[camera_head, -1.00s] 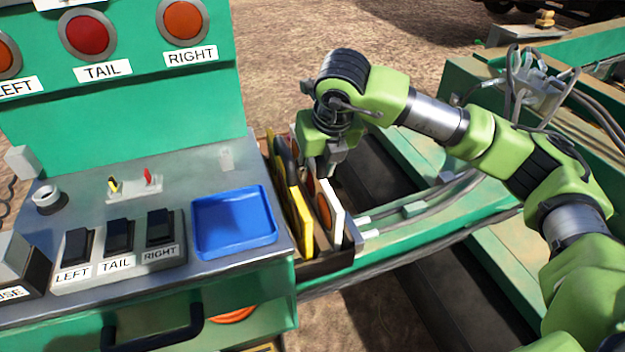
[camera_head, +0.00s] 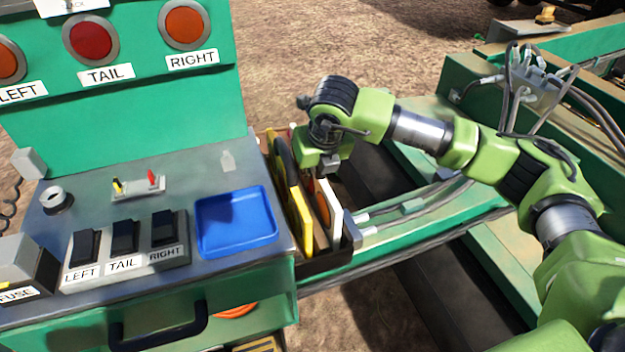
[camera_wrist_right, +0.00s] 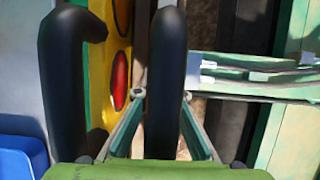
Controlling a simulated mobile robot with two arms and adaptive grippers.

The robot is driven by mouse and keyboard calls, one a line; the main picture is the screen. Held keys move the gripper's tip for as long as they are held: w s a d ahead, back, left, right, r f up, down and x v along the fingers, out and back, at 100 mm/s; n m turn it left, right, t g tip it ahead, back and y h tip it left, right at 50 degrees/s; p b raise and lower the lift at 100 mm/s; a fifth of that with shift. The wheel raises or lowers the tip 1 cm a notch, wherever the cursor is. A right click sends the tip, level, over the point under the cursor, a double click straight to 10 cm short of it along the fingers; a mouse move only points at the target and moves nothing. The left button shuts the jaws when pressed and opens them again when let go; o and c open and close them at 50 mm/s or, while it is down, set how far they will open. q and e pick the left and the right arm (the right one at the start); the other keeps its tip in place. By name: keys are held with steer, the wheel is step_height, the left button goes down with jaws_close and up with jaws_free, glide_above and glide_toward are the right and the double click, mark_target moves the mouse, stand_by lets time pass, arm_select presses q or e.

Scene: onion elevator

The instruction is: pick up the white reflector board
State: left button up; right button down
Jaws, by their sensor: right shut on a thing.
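The white reflector board (camera_head: 336,214) stands on edge in a narrow rack at the right side of the control console. Its face with an orange-red disc is mostly hidden. A yellow board (camera_head: 305,222) stands just left of it. My right gripper (camera_head: 323,172) is over the white board, and its fingers are mostly hidden in the head view. In the right wrist view, my right gripper (camera_wrist_right: 162,105) is shut on an upright black handle (camera_wrist_right: 167,60), which appears to be the white board's. Another black handle (camera_wrist_right: 65,80) lies left, beside the yellow board. My left gripper is not in view.
A blue tray (camera_head: 235,222) and a row of black switches (camera_head: 124,238) are on the console, left of the rack. Grey cables (camera_head: 415,213) run along the green frame at the right. The bare ground lies behind.

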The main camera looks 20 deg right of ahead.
steer(key=shift+r, duration=0.2)
steer(key=shift+w+r+b, duration=0.1)
steer(key=shift+r+b, duration=0.2)
steer(key=shift+r, duration=0.05)
step_height(320, 180, up, 8)
steer(key=b, duration=0.2)
steer(key=shift+r+b, duration=0.15)
steer(key=shift+b, duration=0.15)
steer(key=shift+r, duration=0.4)
steer(key=shift+d, duration=0.1)
